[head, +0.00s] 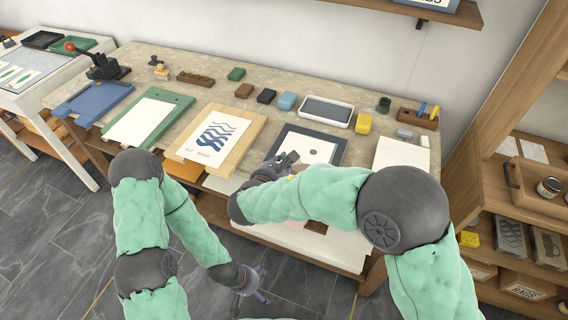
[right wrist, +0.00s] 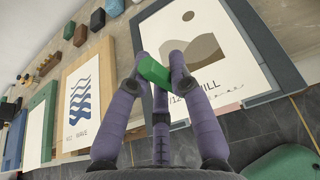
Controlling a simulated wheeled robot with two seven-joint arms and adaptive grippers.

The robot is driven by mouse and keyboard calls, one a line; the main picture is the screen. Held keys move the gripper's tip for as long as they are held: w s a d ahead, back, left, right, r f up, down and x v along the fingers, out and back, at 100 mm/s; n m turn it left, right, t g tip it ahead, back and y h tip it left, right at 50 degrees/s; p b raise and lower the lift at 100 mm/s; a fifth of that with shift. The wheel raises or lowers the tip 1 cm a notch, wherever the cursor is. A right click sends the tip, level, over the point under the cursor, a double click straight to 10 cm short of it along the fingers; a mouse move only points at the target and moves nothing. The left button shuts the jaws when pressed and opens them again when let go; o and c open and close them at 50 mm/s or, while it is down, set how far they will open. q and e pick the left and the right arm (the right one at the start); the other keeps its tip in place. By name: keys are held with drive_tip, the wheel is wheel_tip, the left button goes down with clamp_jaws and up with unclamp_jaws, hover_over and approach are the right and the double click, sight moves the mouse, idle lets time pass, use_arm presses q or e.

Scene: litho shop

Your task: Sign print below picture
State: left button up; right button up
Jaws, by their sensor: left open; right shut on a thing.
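A print with a round dot and tan hill shapes (right wrist: 193,42) lies on a dark grey-blue board (right wrist: 262,50). In the head view this print (head: 318,148) is partly covered by my right gripper (head: 283,161). Lettering ending in "HILL" runs below the picture, with faint thin marks to its right. My right gripper is shut on a small green block-like thing (right wrist: 154,70), over the print's lower edge; I cannot tell whether it touches the paper. My left gripper (head: 262,284) is open and empty, low in front of the bench.
A wave print (head: 215,134) lies on a wooden board to the left, with green and blue boards beyond. Small blocks and a white tray (head: 327,112) line the bench's back. A wooden pen holder (head: 418,119) is at the right, near shelves (head: 520,190).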

drive_tip(key=shift+r+p, duration=0.85)
drive_tip(key=shift+r, duration=0.55)
